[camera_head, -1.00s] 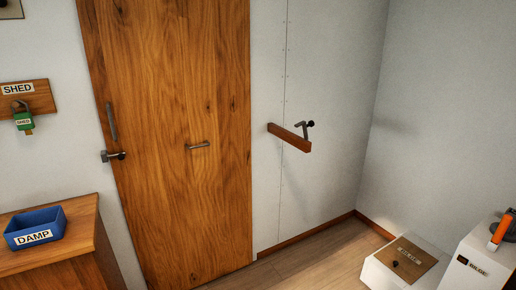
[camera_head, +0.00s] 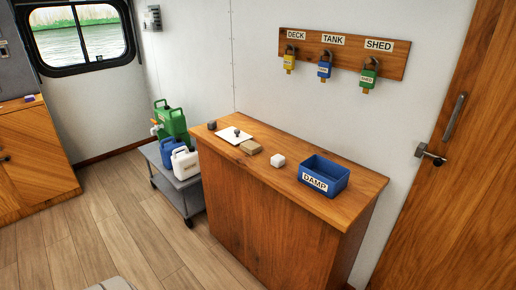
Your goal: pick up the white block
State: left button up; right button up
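The white block (camera_head: 278,160) is a small pale cube on the wooden counter (camera_head: 347,204), just left of the blue bin (camera_head: 323,175) labelled DAMP. It stands apart from the bin and from a tan block (camera_head: 250,147) to its left. Neither of my grippers shows in the view.
A white sheet (camera_head: 229,138) with a small dark item on it and a dark block (camera_head: 212,125) are at the counter's left end. A trolley (camera_head: 180,189) with jugs stands left of the counter. Padlocks hang on a board (camera_head: 392,62) above. The floor (camera_head: 110,235) in front is largely clear.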

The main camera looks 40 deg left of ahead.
aim_at(278, 160)
jog(key=u, duration=0.6)
jog(key=i, duration=1.45)
jog(key=u, duration=0.35)
